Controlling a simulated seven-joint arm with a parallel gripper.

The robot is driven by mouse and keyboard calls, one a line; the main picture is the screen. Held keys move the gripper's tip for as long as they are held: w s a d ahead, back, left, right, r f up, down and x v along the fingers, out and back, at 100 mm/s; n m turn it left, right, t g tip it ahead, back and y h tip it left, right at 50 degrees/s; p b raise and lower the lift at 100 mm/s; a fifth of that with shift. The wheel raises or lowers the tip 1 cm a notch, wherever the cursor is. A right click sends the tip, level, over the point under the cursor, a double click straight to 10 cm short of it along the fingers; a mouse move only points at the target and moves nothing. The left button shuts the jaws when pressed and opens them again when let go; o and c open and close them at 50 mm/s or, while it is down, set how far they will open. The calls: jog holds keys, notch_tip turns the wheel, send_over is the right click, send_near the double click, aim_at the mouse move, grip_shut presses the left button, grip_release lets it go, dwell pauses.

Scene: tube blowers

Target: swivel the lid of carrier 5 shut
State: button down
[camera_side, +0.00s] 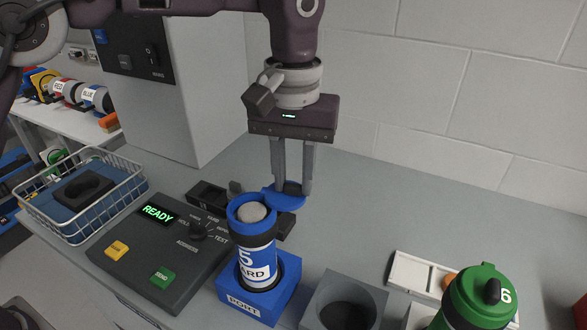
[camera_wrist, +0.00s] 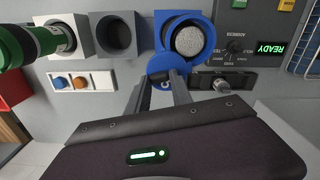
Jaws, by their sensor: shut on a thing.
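Carrier 5 (camera_side: 256,262) is a blue and white canister standing upright in a blue holder (camera_side: 285,285) marked PORT. Its mouth is mostly uncovered and shows a grey speckled round filling, also seen in the wrist view (camera_wrist: 189,41). Its blue lid (camera_side: 270,197) is swung out to the side of the rim, on the side toward my gripper; the lid also shows in the wrist view (camera_wrist: 163,65). My gripper (camera_side: 291,188) points down and is shut on the lid, with its fingertips hiding the part they hold.
A control box (camera_side: 150,250) with a READY display stands left of the holder. An empty grey holder (camera_side: 345,300) and a green carrier marked 6 (camera_side: 478,300) are to the right. A wire basket (camera_side: 85,200) is at the far left. The counter behind my gripper is clear.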

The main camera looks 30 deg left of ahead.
aim_at(261, 195)
jog(key=s+m, duration=0.1)
jog(key=m, duration=0.1)
jog(key=s+m, duration=0.1)
jog(key=m, duration=0.1)
jog(key=shift+d+m, duration=0.1)
jog(key=shift+m, duration=0.2)
jog(key=shift+s+a+m, duration=0.7)
jog(key=shift+a+m, duration=0.05)
jog(key=shift+m, duration=1.9)
jog(key=shift+s+a+m, duration=0.7)
jog(key=shift+s+m, duration=0.05)
jog(key=shift+m, duration=1.95)
jog(key=shift+s+a+m, duration=0.7)
jog(key=shift+a+m, duration=0.05)
jog(key=shift+m, duration=1.9)
jog(key=c, duration=1.1)
grip_release()
